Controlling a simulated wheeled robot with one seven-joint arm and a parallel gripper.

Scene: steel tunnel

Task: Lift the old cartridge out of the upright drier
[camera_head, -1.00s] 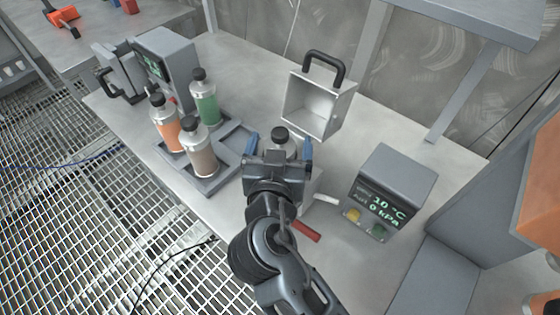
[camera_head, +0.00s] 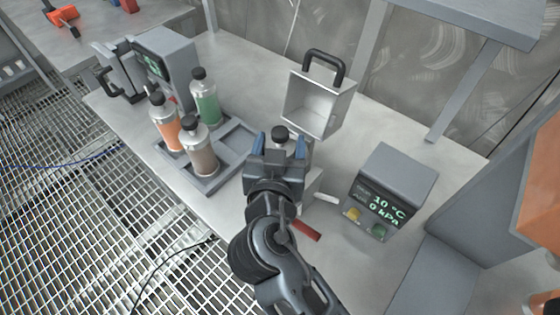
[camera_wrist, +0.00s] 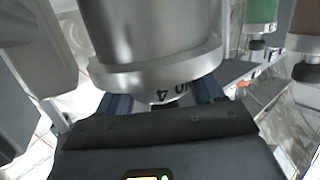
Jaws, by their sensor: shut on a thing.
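The old cartridge, a silver cylinder with a black cap (camera_head: 280,133), stands upright in the drier, its lower part hidden behind my gripper. The fingers also show in the wrist view (camera_wrist: 163,100).
A grey tray (camera_head: 238,138) at left holds orange, green and brown bottles, with an empty place at its right. A display box (camera_head: 395,190) reading 10 °C and 0 kPa stands at right. A white lever (camera_head: 326,198) and a red handle (camera_head: 306,230) are close to my arm.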

